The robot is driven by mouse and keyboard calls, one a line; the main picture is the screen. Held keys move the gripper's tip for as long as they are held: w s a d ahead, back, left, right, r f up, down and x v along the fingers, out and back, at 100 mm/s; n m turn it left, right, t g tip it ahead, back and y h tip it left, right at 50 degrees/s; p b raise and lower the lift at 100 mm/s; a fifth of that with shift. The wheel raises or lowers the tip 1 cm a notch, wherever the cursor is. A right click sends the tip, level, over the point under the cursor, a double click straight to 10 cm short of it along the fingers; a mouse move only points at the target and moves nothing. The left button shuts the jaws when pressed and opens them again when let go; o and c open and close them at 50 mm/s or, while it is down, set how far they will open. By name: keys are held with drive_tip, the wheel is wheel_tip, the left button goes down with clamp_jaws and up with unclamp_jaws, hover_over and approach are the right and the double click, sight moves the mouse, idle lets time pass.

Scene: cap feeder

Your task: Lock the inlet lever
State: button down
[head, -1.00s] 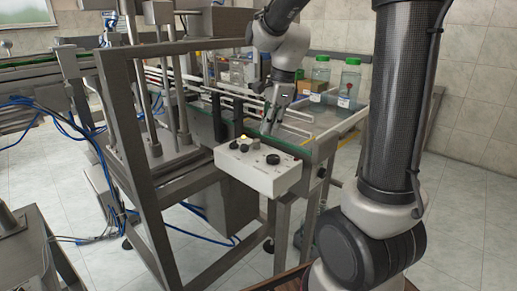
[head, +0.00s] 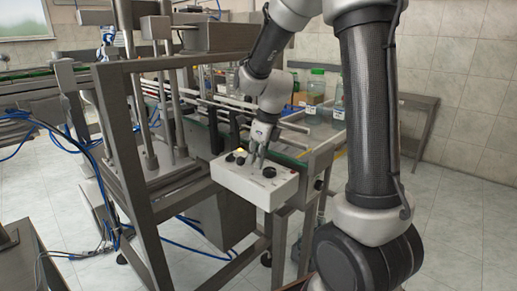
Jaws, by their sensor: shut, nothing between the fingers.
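My gripper (head: 256,167) points down over the white control box (head: 258,190), its fingers shut and empty. Its fingertips are at the top face of the box, between the knobs; I cannot tell whether they touch it. A round black knob (head: 269,172) sits just right of the fingertips. A smaller dark knob (head: 231,157) sits on the left part of the box, beside a lit yellowish lamp (head: 238,151). I cannot make out for certain which part is the inlet lever; my gripper and wrist hide some of the box and the conveyor behind it.
The metal machine frame (head: 140,165) stands left of the box. The conveyor with guide rails runs behind it. Jars with green lids (head: 317,88) stand on the conveyor's far side. Blue hoses (head: 45,128) hang at the left. The tiled floor (head: 462,220) at the right is clear.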

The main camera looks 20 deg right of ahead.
drive_tip(key=shift+f, duration=0.45)
drive_tip(key=shift+w+a, duration=0.15)
drive_tip(key=shift+w+a+r, duration=0.1)
drive_tip(key=shift+w+a, duration=0.4)
drive_tip(key=shift+a, duration=0.25)
drive_tip(key=shift+w+r, duration=0.1)
drive_tip(key=shift+r, duration=0.05)
